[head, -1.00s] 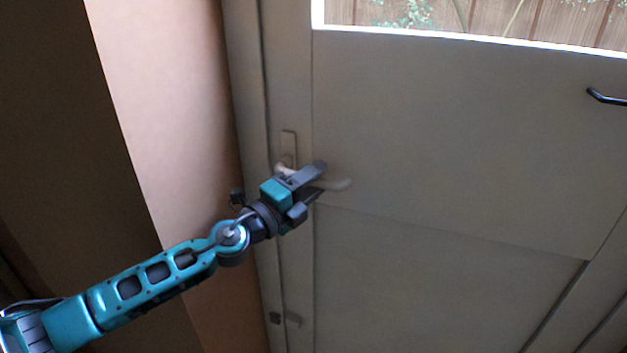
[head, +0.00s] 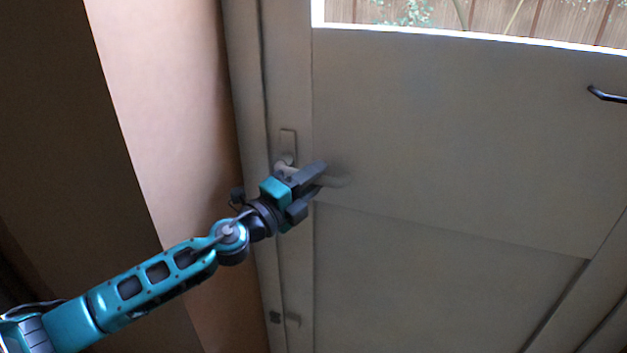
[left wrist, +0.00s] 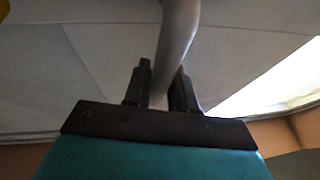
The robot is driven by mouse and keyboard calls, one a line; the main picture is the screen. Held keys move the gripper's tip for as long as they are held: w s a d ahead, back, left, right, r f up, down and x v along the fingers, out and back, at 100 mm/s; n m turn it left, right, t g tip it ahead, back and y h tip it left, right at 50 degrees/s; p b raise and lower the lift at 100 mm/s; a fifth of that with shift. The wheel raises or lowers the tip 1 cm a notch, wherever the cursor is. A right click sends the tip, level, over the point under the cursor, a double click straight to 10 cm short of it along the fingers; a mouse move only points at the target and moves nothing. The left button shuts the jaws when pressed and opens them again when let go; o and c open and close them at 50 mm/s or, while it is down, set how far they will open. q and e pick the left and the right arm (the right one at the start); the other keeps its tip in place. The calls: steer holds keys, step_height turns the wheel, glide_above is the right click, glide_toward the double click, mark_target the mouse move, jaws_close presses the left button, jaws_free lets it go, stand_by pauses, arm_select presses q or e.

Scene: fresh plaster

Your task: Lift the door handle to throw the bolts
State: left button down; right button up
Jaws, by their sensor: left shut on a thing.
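The door (head: 440,140) is a grey panelled door with a window at its top. Its pale lever handle (head: 337,180) juts from a narrow plate (head: 288,143) near the door's left edge and points to the right. My left gripper (head: 316,180) is shut on the handle's lever, partway along it, and hides its middle. In the left wrist view the handle (left wrist: 177,45) passes as a grey bar between the two dark fingers (left wrist: 162,85). The bolts are not visible. My right gripper is not in view.
A black pull (head: 606,97) sits at the right of the door. A small fitting (head: 292,320) is low on the door's left side. A pinkish plastered wall (head: 170,110) stands close on the left, beside my left arm.

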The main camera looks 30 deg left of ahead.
arm_select(q)
steer(key=shift+r+n+t+b, duration=0.45)
steer(key=shift+n+b, duration=0.25)
steer(key=shift+n, duration=0.3)
steer(key=shift+r+n+t+y+b, duration=0.35)
steer(key=shift+r+n, duration=0.15)
steer(key=shift+n, duration=0.4)
steer(key=shift+a+r+n+t+y, duration=0.2)
steer(key=shift+r+n+t+y, duration=0.25)
steer(key=shift+n, duration=0.55)
steer(key=n, duration=0.1)
steer(key=r+n, duration=0.1)
steer(key=shift+a+r+n+t+y+b, duration=0.15)
steer(key=shift+a+n+t+y+b, duration=0.15)
steer(key=shift+y+b, duration=0.1)
steer(key=shift+s+a+r+n+y, duration=0.1)
steer(key=shift+a+r+n+y, duration=0.15)
steer(key=shift+n, duration=0.55)
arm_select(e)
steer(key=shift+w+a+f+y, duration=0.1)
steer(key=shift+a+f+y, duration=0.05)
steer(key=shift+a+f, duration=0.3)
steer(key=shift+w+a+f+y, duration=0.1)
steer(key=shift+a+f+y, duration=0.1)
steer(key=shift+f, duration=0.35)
arm_select(q)
steer(key=shift+r+y, duration=0.1)
steer(key=shift+y, duration=0.15)
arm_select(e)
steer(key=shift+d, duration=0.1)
